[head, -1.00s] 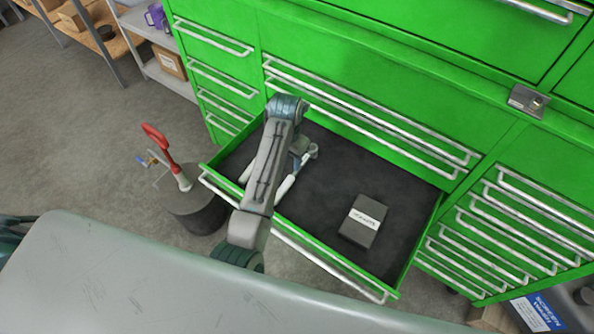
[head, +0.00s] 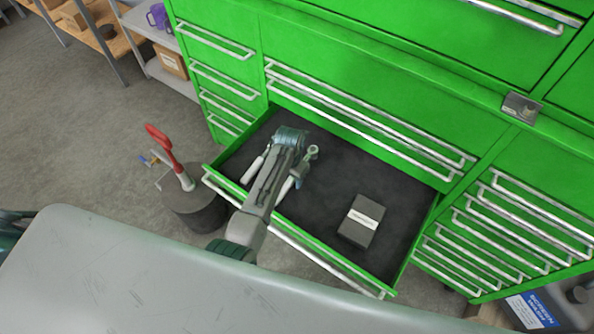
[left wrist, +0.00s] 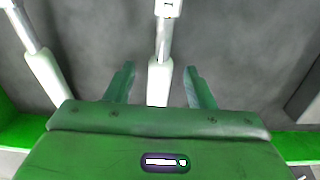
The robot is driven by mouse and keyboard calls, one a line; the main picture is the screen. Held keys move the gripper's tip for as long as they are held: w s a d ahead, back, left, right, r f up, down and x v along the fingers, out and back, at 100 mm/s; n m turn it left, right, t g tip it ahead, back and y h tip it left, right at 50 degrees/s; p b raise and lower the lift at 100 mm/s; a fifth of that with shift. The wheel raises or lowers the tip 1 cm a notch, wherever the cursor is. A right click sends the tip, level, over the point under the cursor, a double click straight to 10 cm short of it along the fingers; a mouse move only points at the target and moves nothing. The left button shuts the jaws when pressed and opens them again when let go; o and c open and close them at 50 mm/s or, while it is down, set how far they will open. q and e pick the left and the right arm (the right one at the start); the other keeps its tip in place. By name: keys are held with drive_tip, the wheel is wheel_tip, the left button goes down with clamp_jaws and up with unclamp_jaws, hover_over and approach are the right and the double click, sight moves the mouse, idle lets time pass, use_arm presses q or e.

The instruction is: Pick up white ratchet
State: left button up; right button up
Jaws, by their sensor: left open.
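Two tools with white handles and metal shafts lie in the open drawer (head: 330,158). In the left wrist view, one white-handled tool (left wrist: 160,82) lies between the fingers of my left gripper (left wrist: 160,74), which is open. Its handle's near end is hidden behind the gripper body. The other white-handled tool (left wrist: 48,78) lies to the left, outside the fingers. In the head view, the right tool's handle (head: 288,186) and round metal head (head: 312,152) show beside my arm; the left tool (head: 253,168) shows too. My left fingertips are hidden there. My right gripper is not in view.
A dark box (head: 361,221) with a white label lies in the drawer's right part. The green cabinet (head: 350,70) rises behind. A grey surface (head: 150,285) lies in front. A red-handled object (head: 165,145) stands left of the drawer.

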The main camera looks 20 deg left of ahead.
sight(291, 179)
use_arm(q)
drive_tip(key=c, duration=0.9)
clamp_jaws()
drive_tip(key=shift+r, duration=0.1)
wheel_tip(291, 179, up, 10)
drive_tip(key=b, duration=0.2)
